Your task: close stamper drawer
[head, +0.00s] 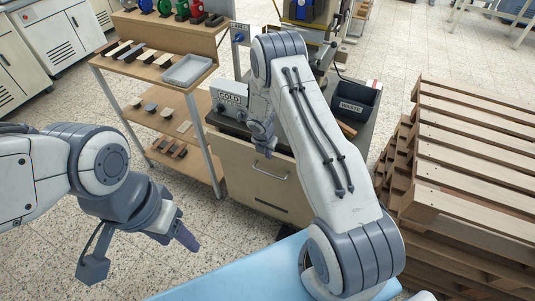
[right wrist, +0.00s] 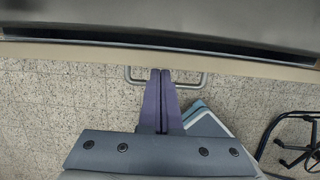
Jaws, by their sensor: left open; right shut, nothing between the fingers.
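The stamper drawer (head: 238,165) is a beige front with a silver bar handle (head: 270,172), below the dark worktop of the stamping bench. In the right wrist view, the drawer's top edge (right wrist: 70,52) runs across the picture, with a narrow dark gap between it and the worktop. My right gripper (head: 268,152) is shut and empty at the drawer front. In the right wrist view, its purple fingertips (right wrist: 160,72) overlap the middle of the handle (right wrist: 190,84); I cannot tell whether they touch. My left gripper (head: 182,238) is open and empty over the floor, left of the bench.
A wooden shelf unit (head: 125,80) with a grey tray (head: 187,70) stands left of the bench. A black WASTE bin (head: 352,104) and a GOLD-labelled box (head: 230,98) sit on the worktop. Stacked wooden pallets (head: 470,160) stand at right. Speckled floor is clear at left.

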